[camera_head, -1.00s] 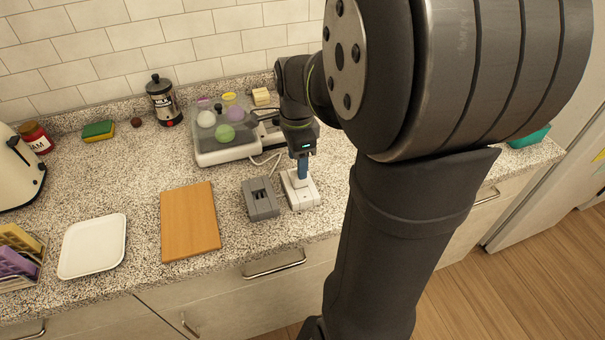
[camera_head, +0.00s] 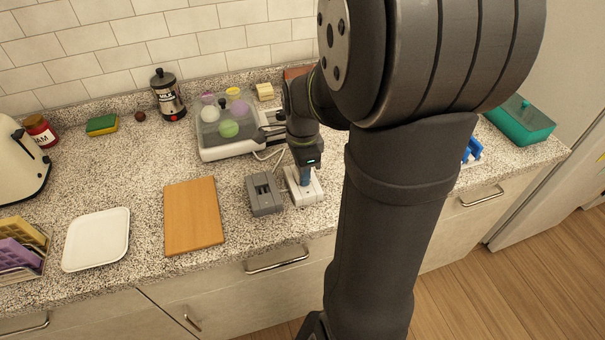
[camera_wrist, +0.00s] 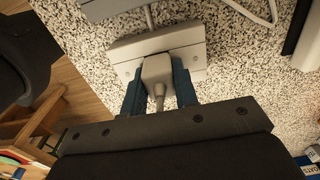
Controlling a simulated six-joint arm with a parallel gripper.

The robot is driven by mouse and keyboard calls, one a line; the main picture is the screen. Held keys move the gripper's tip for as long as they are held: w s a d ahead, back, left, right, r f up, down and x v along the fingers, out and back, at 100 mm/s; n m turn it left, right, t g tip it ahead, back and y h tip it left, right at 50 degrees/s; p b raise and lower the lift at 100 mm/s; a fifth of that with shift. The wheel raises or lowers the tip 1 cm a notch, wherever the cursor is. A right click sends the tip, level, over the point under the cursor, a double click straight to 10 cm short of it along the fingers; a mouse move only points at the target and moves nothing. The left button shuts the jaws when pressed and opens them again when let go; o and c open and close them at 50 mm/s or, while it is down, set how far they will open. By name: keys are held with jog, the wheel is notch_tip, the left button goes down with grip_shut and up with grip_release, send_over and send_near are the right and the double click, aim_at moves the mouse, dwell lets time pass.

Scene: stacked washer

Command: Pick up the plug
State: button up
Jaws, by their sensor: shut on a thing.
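The white plug (camera_wrist: 156,72) shows in the wrist view between the two blue fingers of my gripper (camera_wrist: 158,82), which are shut on its sides. Its cord runs back toward the wrist. The plug is at the white socket block (camera_wrist: 122,52) on the counter; I cannot tell whether it is seated in it or just clear of it. In the head view my gripper (camera_head: 305,176) points down over the white socket block (camera_head: 316,190). The plug is hidden there by the fingers.
A grey socket block (camera_head: 264,195) stands just left of the white one. A wooden board (camera_head: 193,215) and a white plate (camera_head: 97,240) lie further left. A white appliance with colored balls (camera_head: 228,150) stands behind. A teal box (camera_head: 521,122) is at the right.

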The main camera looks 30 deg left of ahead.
jog(key=shift+r, duration=0.55)
jog(key=r, duration=0.2)
jog(key=d+r, duration=0.1)
jog(key=r, duration=0.1)
jog(key=shift+w+d, duration=0.1)
jog(key=w+d+r, duration=0.1)
jog(key=d+r, duration=0.9)
jog(key=r, duration=0.1)
jog(key=shift+d, duration=0.2)
dwell(0.5)
